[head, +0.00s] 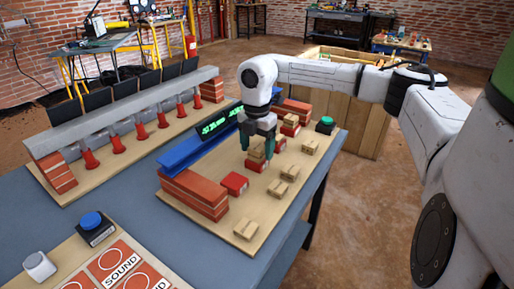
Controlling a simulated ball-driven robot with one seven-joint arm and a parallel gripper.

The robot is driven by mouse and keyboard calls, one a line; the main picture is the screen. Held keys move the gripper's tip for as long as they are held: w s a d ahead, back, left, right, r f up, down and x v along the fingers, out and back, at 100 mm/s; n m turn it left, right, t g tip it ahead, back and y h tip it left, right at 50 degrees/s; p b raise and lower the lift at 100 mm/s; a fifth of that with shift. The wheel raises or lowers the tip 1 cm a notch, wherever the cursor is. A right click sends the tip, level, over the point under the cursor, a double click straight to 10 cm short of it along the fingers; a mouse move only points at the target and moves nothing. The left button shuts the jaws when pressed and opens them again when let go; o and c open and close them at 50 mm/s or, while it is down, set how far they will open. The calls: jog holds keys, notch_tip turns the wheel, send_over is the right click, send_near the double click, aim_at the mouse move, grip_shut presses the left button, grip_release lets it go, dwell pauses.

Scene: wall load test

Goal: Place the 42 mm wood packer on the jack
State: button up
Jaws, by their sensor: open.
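My gripper (257,144) is open and points down over the board, with its dark fingers on either side of a pale wood block (257,151). This block appears to sit on a red jack (254,164); I cannot tell whether the fingers touch it. Another red jack (234,183) stands to the left and front, and a further red block (280,144) shows just right of the gripper. Several other wood packers lie on the board, including one at the front (243,228) and one at the right (309,146). I cannot read which packer is 42 mm.
A blue beam (190,152) rests on red brick piers (195,194), with a green-lit display (214,127) behind. A green button (326,124) is at the board's right corner. A grey beam on red jacks (163,121) is to the left. A blue button (91,222) stands at the front left.

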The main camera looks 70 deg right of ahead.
aim_at(257, 146)
notch_tip(257, 146, up, 12)
jog(key=shift+f+p, duration=0.2)
jog(key=shift+p, duration=0.2)
